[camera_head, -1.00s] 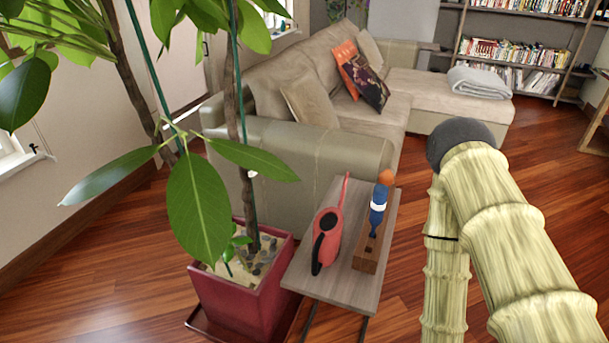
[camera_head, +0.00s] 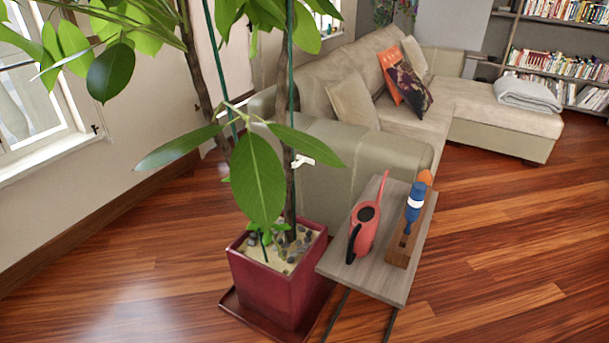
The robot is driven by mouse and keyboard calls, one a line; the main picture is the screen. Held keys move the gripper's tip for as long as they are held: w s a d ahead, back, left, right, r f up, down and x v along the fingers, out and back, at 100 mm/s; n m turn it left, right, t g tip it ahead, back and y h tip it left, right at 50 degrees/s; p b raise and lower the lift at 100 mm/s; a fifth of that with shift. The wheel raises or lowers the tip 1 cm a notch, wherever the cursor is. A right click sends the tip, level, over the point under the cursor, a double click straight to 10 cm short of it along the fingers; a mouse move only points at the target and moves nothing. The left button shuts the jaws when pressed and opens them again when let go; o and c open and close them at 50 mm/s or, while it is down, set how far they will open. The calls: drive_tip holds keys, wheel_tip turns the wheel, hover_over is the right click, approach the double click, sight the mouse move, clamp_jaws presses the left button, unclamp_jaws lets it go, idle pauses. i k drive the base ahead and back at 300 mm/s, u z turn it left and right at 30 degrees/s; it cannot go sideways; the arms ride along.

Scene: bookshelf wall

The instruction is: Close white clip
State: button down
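A small white clip (camera_head: 303,161) shows at the plant's stem, beside the green stake and at the height of the sofa arm. It sticks out to the right of the stem. I cannot tell at this size whether its jaws are open or shut. The potted plant (camera_head: 291,195) has a brown stem and large green leaves, and one leaf lies just in front and to the left of the clip. My gripper is not in view.
A maroon pot (camera_head: 283,290) stands on a saucer. A small side table (camera_head: 382,281) beside it holds a red watering can (camera_head: 363,235) and a wooden block with a blue-handled tool (camera_head: 415,205). The sofa (camera_head: 345,165) is behind. Wooden floor is clear at front left and right.

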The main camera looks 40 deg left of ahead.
sight(302, 159)
drive_tip(key=k, duration=0.3)
drive_tip(key=u, duration=0.7)
